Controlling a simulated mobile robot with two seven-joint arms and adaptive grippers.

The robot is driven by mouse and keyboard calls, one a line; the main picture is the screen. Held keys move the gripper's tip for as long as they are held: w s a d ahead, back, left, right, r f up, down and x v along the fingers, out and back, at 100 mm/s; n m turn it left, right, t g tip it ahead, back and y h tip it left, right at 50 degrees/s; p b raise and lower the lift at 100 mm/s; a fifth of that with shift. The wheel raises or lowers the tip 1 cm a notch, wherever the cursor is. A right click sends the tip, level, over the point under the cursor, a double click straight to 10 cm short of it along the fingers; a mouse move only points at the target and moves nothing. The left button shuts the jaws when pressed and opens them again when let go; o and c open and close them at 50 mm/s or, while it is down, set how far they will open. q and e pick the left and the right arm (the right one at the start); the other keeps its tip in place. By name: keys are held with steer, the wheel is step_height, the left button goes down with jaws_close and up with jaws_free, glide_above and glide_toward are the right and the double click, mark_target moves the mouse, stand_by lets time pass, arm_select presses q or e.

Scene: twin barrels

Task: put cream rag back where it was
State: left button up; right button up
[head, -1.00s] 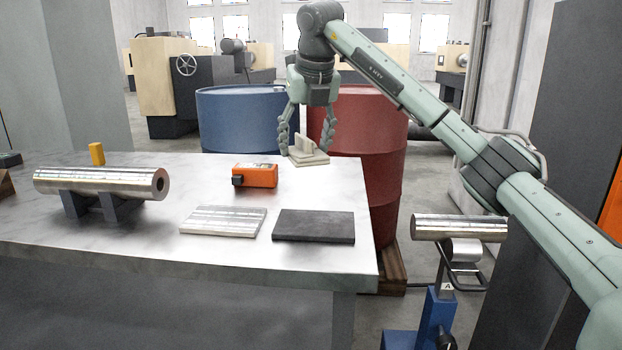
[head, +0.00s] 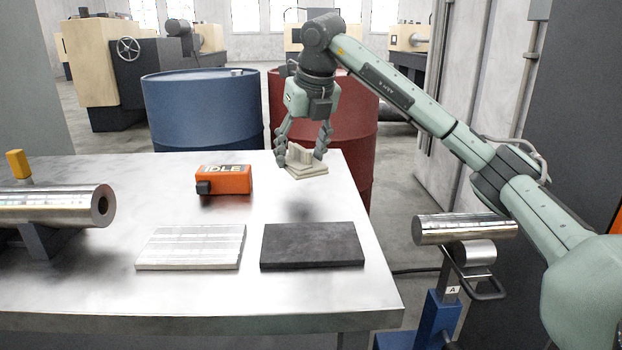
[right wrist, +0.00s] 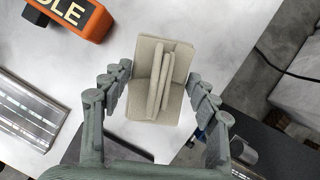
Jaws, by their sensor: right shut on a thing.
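The cream rag (head: 307,171) is a folded pad with a raised fold in its middle. My right gripper (head: 302,157) is shut on it and holds it above the back right part of the metal table (head: 376,284), with a shadow on the tabletop below. In the right wrist view the rag (right wrist: 174,108) lies between the two fingers (right wrist: 163,98), its fold standing up. My left gripper is not in view.
A dark slab (head: 312,245) and a silver ribbed plate (head: 192,247) lie in front. An orange box (head: 228,180) reading IDLE stands left of the rag. A blue barrel (head: 205,112) and a red barrel (head: 347,132) stand behind the table. A metal cylinder (head: 50,206) rests at left.

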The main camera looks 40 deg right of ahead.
mark_target(311, 193)
steer(key=shift+s+d+f, duration=0.6)
steer(key=shift+s+d, duration=0.05)
steer(key=shift+d, duration=0.1)
steer(key=shift+f, duration=0.15)
step_height(311, 193, down, 4)
steer(key=shift+r, duration=0.1)
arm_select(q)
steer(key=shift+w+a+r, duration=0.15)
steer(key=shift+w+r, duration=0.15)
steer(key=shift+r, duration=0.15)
arm_select(e)
steer(key=o, duration=1)
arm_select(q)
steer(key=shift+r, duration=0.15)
